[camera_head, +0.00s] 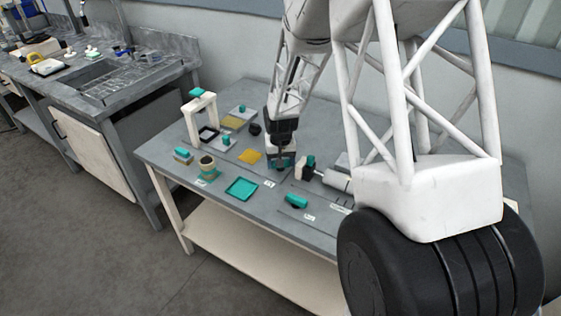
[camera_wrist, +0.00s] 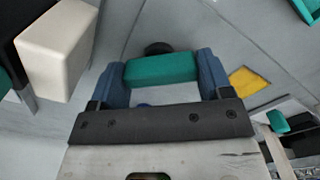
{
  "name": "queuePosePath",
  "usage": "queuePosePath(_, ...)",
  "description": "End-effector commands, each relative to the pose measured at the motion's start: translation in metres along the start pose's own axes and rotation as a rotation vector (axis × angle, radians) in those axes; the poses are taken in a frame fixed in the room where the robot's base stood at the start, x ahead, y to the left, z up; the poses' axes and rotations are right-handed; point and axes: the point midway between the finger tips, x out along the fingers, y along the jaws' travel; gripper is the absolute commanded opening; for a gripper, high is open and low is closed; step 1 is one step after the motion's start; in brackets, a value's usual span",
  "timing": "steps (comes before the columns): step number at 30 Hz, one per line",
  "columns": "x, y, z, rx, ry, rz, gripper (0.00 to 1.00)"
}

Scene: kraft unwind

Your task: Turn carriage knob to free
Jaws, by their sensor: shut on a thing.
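A teal bar-shaped knob (camera_wrist: 162,69), which looks like the carriage knob, lies between the two blue fingers of my gripper (camera_wrist: 163,76) in the wrist view. The fingers touch it at both ends, and my gripper is shut on it. In the head view my gripper (camera_head: 281,158) points down at the middle of the table, and a little teal shows under it. The carriage below is mostly hidden by my gripper. I cannot read the knob's setting or any free mark.
On the table (camera_head: 165,152), a teal tray (camera_head: 241,189) and yellow pad (camera_head: 250,156) lie left of my gripper. A white upright frame (camera_head: 190,122) stands farther left. A white roller (camera_head: 338,180) lies to the right. A pale block (camera_wrist: 58,45) is close at left in the wrist view.

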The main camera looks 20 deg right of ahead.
Motion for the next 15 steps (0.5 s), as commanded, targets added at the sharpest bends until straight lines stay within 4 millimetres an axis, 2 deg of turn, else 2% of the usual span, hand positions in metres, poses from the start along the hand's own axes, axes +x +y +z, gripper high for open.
queuePosePath(15, 0.001, 0.0, 0.0008, 0.462, -0.002, 0.001, 0.49)
